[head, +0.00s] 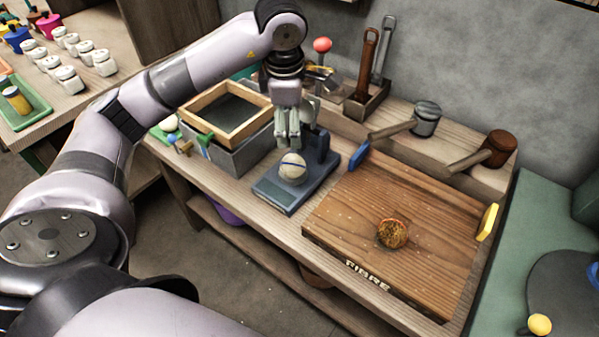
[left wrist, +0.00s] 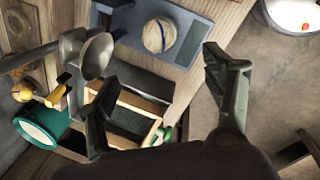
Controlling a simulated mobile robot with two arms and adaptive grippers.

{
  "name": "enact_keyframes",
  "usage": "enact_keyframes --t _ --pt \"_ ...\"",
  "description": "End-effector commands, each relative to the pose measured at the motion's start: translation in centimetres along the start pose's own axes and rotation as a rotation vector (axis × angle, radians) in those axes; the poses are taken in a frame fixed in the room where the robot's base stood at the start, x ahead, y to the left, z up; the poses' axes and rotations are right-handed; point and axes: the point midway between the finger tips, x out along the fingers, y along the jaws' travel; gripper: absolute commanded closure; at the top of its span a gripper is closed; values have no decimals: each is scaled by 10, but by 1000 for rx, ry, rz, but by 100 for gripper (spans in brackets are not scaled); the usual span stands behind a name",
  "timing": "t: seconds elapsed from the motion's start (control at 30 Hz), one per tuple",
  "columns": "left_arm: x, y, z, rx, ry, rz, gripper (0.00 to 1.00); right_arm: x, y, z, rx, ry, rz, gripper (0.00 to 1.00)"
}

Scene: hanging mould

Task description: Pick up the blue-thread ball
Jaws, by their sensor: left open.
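The blue-thread ball (head: 292,168) is pale with a dark blue band. It rests on the plate of a blue-grey scale (head: 275,193) near the middle of the bench. It also shows at the top of the left wrist view (left wrist: 159,35). My left gripper (head: 287,143) hangs just above the ball in the head view, pointing down. In the left wrist view its fingers (left wrist: 166,88) are wide apart with nothing between them, and the ball lies beyond the gap. My right gripper is not in view.
A wooden board (head: 430,235) with a brown ball (head: 392,233) lies right of the scale. A wooden frame (head: 226,113) sits on a grey box to the left. The scale's upright (head: 322,148) stands close to the ball.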

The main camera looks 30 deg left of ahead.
Motion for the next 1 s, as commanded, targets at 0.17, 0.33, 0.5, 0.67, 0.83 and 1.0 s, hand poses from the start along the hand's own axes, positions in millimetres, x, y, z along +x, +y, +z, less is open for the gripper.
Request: enact_keyframes --t 0.17,0.33,0.5,0.67,0.83,1.0 --pt "18 2 -10 -4 38 10 25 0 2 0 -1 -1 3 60" --pt "55 1 -10 -4 37 8 25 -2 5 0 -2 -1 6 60" --pt "91 2 -10 -5 35 8 25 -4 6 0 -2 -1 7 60" --pt "115 3 -10 -5 32 9 25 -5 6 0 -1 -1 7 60" --pt "124 4 -10 -4 31 11 25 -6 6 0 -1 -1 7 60" --pt "146 5 -6 -5 31 7 25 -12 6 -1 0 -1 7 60"
